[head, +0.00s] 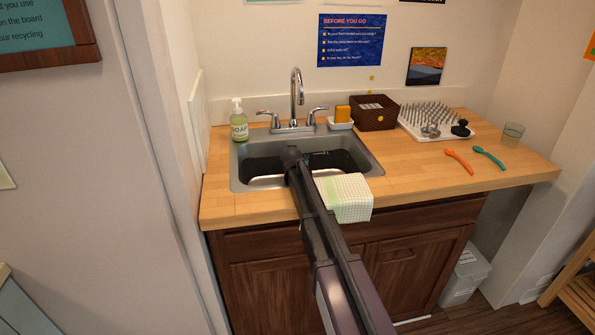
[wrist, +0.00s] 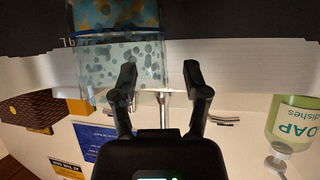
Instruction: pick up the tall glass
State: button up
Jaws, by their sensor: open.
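In the wrist view, which is upside down, a clear, bubble-spotted vessel (wrist: 105,55), seemingly the tall glass, fills the upper left. A blue band crosses it, with blue and orange patterning beyond. My gripper (wrist: 160,72) is open, its two dark fingers apart. One finger overlaps the vessel's right part in the picture; I cannot tell whether they touch. In the head view, my arm reaches over the sink (head: 372,165), and its dark end hides part of the basin. I cannot make out the vessel there. A short clear glass (head: 513,133) stands at the counter's right.
The faucet (head: 297,85) rises behind the sink, with a soap bottle (head: 239,125) at left. An orange sponge (head: 342,113), a brown basket (head: 374,116) and a spiky drying rack (head: 425,118) line the back right. A towel (head: 347,197) hangs over the front edge.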

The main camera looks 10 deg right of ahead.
grip_shut()
jog(key=shift+r+p, duration=0.35)
dwell(0.7)
jog(key=shift+r+p, duration=4.4)
jog(key=shift+p, duration=0.05)
jog(key=shift+r, duration=0.25)
jog(key=c, duration=0.7)
grip_release()
grip_shut()
